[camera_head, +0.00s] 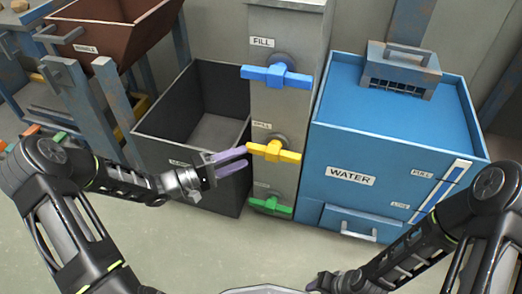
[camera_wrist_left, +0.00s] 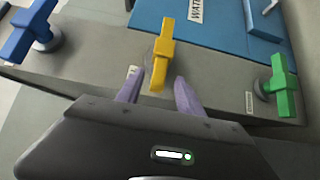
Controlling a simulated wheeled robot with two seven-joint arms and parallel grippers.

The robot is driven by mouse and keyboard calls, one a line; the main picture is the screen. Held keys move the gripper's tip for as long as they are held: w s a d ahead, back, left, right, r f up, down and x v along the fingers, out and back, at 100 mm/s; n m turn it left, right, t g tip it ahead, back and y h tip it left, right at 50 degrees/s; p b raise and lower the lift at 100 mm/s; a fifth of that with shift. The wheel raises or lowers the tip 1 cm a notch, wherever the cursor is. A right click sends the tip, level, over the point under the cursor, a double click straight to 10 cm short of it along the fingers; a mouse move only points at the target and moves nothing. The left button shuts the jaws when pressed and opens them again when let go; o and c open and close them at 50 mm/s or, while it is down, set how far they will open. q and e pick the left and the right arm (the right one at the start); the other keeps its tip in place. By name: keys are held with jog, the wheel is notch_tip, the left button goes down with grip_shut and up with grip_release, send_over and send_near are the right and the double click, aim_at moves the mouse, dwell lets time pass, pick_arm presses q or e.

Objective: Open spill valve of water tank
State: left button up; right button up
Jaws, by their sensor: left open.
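The yellow valve handle (camera_head: 274,151) sits on the grey column (camera_head: 290,45), between the blue and green handles, below a small label too blurred to read surely. It lies roughly crosswise in the head view. My left gripper (camera_head: 246,157) is open, its purple fingertips at the handle's left end. In the left wrist view, the yellow handle (camera_wrist_left: 161,50) shows its near end between the two fingers of the left gripper (camera_wrist_left: 158,76), with gaps at both sides; contact is not visible. The water tank (camera_head: 335,215) is blue, right of the column. My right gripper (camera_head: 318,284) is barely visible at the bottom edge.
A blue handle (camera_head: 277,77) marked FILL is above and a green handle (camera_head: 270,206) below on the same column. A dark open bin (camera_head: 160,155) stands left of the column. A brown hopper (camera_head: 110,35) is at the upper left. Floor in front is clear.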

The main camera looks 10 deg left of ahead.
aim_at(255, 152)
pick_arm(q)
jog(key=b+x, duration=0.2)
jog(key=x, duration=0.4)
jog(key=shift+w+d+f, duration=0.1)
jog(key=shift+w+d, duration=0.35)
jog(key=shift+d, duration=0.05)
jog(key=shift+c, duration=0.5)
grip_shut()
dwell(0.5)
